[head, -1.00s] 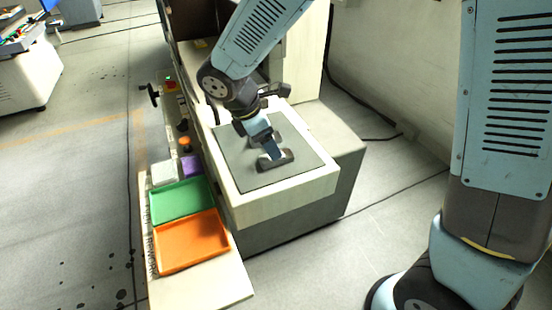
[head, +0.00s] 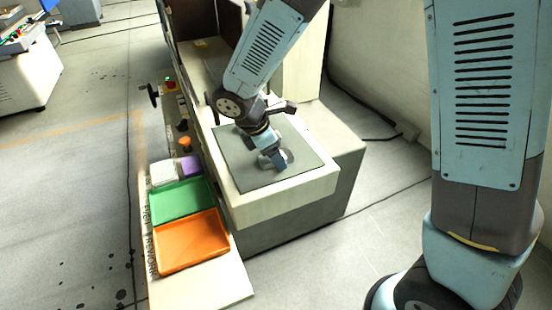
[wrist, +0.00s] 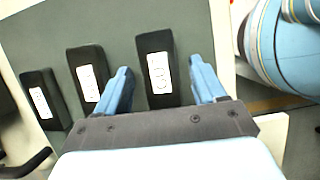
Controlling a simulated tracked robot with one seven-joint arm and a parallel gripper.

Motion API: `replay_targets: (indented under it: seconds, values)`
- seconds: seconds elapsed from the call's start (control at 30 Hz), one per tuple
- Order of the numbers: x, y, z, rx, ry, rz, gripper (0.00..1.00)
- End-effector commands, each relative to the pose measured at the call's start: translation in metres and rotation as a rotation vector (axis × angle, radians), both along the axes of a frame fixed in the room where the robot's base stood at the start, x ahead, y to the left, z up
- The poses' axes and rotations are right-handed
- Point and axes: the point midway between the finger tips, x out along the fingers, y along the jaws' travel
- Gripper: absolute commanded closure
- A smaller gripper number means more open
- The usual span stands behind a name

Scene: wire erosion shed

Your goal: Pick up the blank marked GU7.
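Three dark blanks with white labels lie in a row on a grey mat in the wrist view: a right one (wrist: 152,48), a middle one (wrist: 86,62) and a left one (wrist: 38,88). The labels are small and turned, so I cannot surely read which is GU7. My gripper (wrist: 160,65) is open, its blue fingers either side of the right blank, the left finger between it and the middle one. Whether the fingers are down at its height is unclear. In the head view my gripper (head: 277,164) is low over the mat (head: 308,172) and hides most of the blanks.
The mat lies on a pale machine table (head: 255,203). Left of it, a lower shelf holds a green tray (head: 181,203), an orange tray (head: 190,243), a white block (head: 163,172) and a purple block (head: 190,165). A machine body stands behind.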

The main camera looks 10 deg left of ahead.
Motion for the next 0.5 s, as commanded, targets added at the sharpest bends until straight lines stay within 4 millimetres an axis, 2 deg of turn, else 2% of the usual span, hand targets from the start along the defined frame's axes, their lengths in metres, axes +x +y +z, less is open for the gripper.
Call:
replay_targets:
  seconds: [0.07, 0.5]
  values:
    - [-0.0002, -0.0003, -0.0008, 0.000, 0.001, 0.000, 0.44]
    - [-0.0002, -0.0002, -0.0009, -0.001, 0.001, 0.001, 0.86]
